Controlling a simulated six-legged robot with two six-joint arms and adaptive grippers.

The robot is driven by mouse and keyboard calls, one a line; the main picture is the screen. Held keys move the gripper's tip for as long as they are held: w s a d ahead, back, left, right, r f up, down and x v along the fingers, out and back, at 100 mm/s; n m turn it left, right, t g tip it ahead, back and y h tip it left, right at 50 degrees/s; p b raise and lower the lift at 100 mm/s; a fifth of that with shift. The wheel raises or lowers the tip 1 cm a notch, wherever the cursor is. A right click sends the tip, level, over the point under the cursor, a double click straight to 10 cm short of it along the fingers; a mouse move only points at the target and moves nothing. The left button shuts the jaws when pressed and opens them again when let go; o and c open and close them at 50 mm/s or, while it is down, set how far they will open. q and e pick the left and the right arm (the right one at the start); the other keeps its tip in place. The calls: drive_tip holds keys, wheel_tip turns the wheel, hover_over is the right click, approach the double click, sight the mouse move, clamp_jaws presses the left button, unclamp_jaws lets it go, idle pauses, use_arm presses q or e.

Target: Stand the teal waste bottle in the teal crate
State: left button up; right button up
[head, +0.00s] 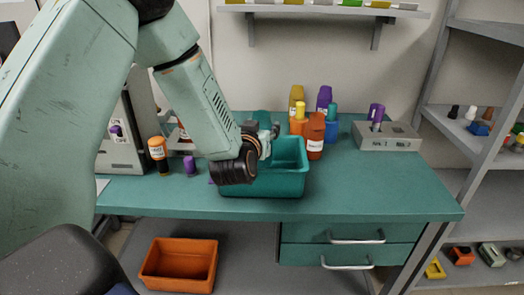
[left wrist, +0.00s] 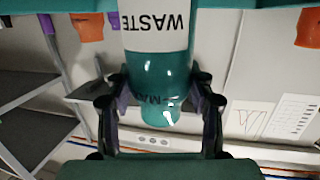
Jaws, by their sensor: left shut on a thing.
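The teal crate (head: 290,184) stands on the bench near its front edge. My left gripper (head: 266,138) is over the left part of the crate, and my wrist hides part of its rim. It is shut on the teal waste bottle (head: 262,116), whose upper part shows just behind the fingers. In the left wrist view the bottle (left wrist: 160,72), with a white WASTE label upside down in the picture, lies between the two fingers of my left gripper (left wrist: 160,100). Whether the bottle's base touches the crate floor is hidden. My right gripper is out of view.
Several bottles, among them a red-brown one (head: 315,138), stand close behind and right of the crate. A grey block (head: 388,137) holds a purple vial. An orange bottle (head: 157,152) and a small purple one (head: 190,166) stand left. The bench's front right is clear.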

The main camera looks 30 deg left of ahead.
use_arm(q)
drive_tip(key=shift+s+d+f, duration=0.15)
drive_tip(key=shift+d+f, duration=0.15)
drive_tip(key=shift+f, duration=0.5)
wheel_tip(320, 180, down, 3)
drive_tip(key=shift+a+r+b, duration=0.1)
drive_tip(key=shift+r+b, duration=0.1)
drive_tip(key=shift+b, duration=0.4)
drive_tip(key=shift+w+a+f, duration=0.15)
drive_tip(key=shift+w, duration=0.05)
drive_tip(key=o, duration=1)
drive_tip(key=shift+f, duration=0.1)
drive_tip(key=o, duration=0.5)
drive_tip(key=shift+s+d+r, duration=0.25)
drive_tip(key=shift+s+r, duration=0.15)
drive_tip(key=shift+w+a+f, duration=0.15)
drive_tip(key=shift+w+f, duration=0.15)
drive_tip(key=shift+w, duration=0.05)
drive_tip(key=p+v, duration=0.1)
drive_tip(key=v, duration=1.1)
drive_tip(key=shift+s, duration=0.15)
drive_tip(key=shift+r, duration=0.1)
